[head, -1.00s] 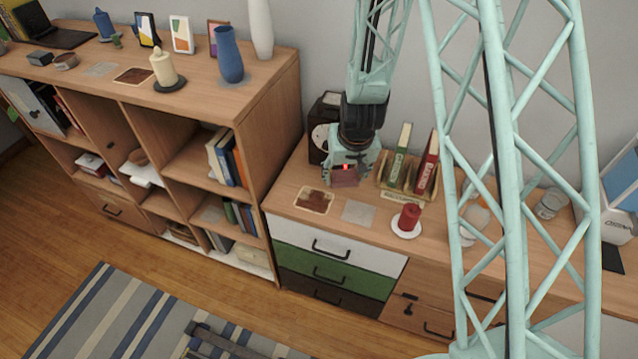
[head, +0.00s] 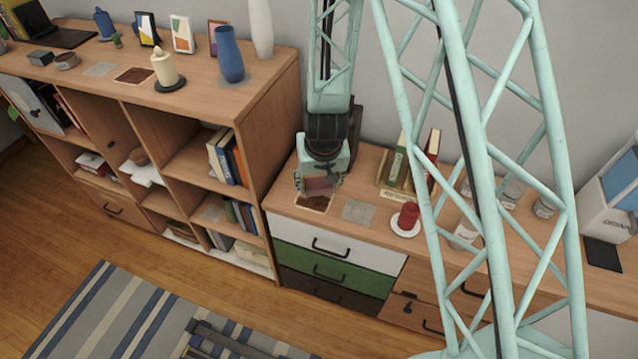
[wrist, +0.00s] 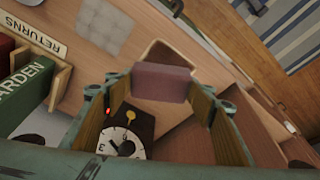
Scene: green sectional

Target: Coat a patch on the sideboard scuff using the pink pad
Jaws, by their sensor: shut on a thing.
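The pink pad (head: 321,184) is a small reddish-pink block. My gripper (head: 319,179) is shut on it, and the pad shows between the fingers in the wrist view (wrist: 162,83). Below it on the sideboard (head: 282,203) lies a dark brown square with a pale border (head: 313,203), partly hidden by the pad. A pale grey square patch (head: 358,211) lies just right of it, clear of the gripper. I cannot tell which square is the scuff, or whether the pad touches the surface.
A taller shelf unit (head: 280,80) stands close on the left. A dark clock (wrist: 125,137) stands beside the gripper. A wooden holder with books (head: 397,165) and a red candle (head: 408,214) on a white saucer stand to the right. Free worktop lies around the grey patch.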

